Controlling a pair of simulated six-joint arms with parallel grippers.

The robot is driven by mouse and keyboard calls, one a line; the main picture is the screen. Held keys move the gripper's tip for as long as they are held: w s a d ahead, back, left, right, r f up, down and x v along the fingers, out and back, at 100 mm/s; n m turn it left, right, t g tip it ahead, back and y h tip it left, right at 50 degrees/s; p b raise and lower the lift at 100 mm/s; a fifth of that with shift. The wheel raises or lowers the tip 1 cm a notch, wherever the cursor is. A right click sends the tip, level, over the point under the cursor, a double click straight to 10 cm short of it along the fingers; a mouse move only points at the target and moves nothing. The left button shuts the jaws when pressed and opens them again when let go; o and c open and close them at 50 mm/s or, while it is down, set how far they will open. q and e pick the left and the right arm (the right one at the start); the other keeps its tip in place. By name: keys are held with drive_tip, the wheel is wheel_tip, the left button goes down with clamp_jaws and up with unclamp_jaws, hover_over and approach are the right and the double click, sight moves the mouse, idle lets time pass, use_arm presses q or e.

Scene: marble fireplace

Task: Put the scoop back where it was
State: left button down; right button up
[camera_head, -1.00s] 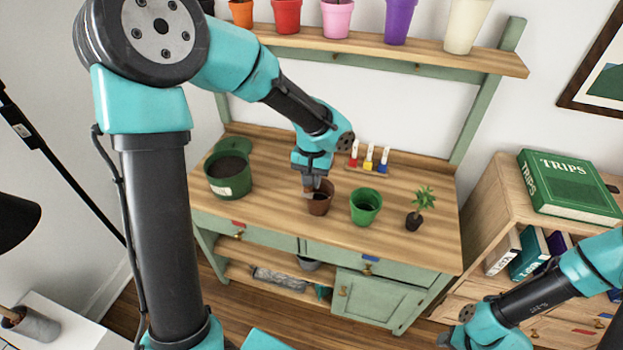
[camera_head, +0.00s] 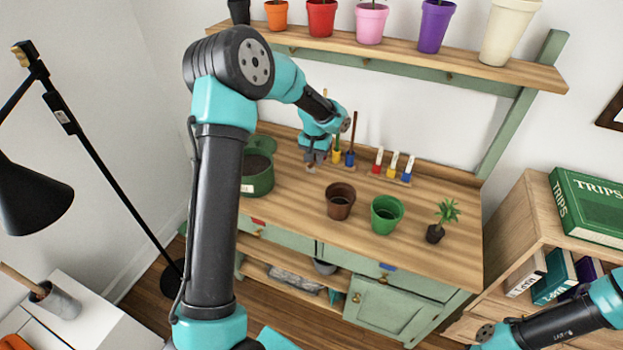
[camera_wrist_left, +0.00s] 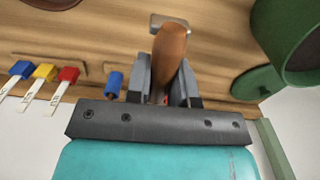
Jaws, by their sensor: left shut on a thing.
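My left gripper (camera_head: 311,160) is over the back of the potting bench, between the large green pot and a row of upright tools. In the left wrist view its two fingers (camera_wrist_left: 169,90) are shut on the scoop (camera_wrist_left: 168,58) at its brown wooden handle. The scoop's grey metal end (camera_wrist_left: 168,22) shows beyond the handle, above the wooden top. In the head view the scoop is mostly hidden by the gripper. I cannot tell whether it touches the bench. My right gripper's fingers are out of view.
Upright coloured tools (camera_head: 350,157) stand close right of my left gripper, with red, yellow and blue labelled markers (camera_head: 392,166) beyond. The large green pot (camera_head: 258,178) is close left. A brown pot (camera_head: 340,203), green pot (camera_head: 385,217) and small plant (camera_head: 440,220) stand in front.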

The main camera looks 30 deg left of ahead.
use_arm(q)
hover_over(309, 182)
wheel_tip(309, 182, down, 2)
drive_tip(key=shift+s, duration=0.15)
drive_tip(key=shift+f, duration=0.1)
drive_tip(key=shift+f, duration=3.05)
drive_tip(key=shift+f, duration=1.9)
drive_tip(key=shift+f, duration=0.15)
drive_tip(key=c, duration=1)
unclamp_jaws()
